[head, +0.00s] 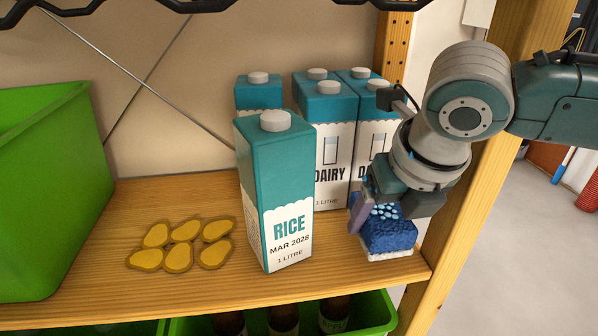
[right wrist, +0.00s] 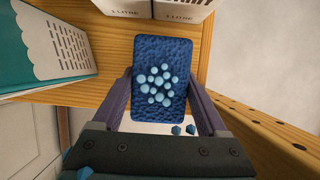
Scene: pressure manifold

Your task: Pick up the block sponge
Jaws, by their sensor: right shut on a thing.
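The block sponge (head: 388,234) is blue with a pale lower layer and light blue dots on its face. It is near the front right corner of the wooden shelf, beside the post. My right gripper (head: 385,212) comes in from the upper right and is shut on the sponge. In the right wrist view the sponge (right wrist: 161,78) lies between the two fingers (right wrist: 162,105). I cannot tell whether its underside touches the shelf. My left gripper is not in view.
A rice carton (head: 276,190) stands left of the sponge, with dairy cartons (head: 335,140) behind. A yellow trivet-like piece (head: 180,245) lies on the shelf (head: 110,278). A green bin (head: 45,190) stands at the left. A wooden post (head: 470,200) rises close on the right.

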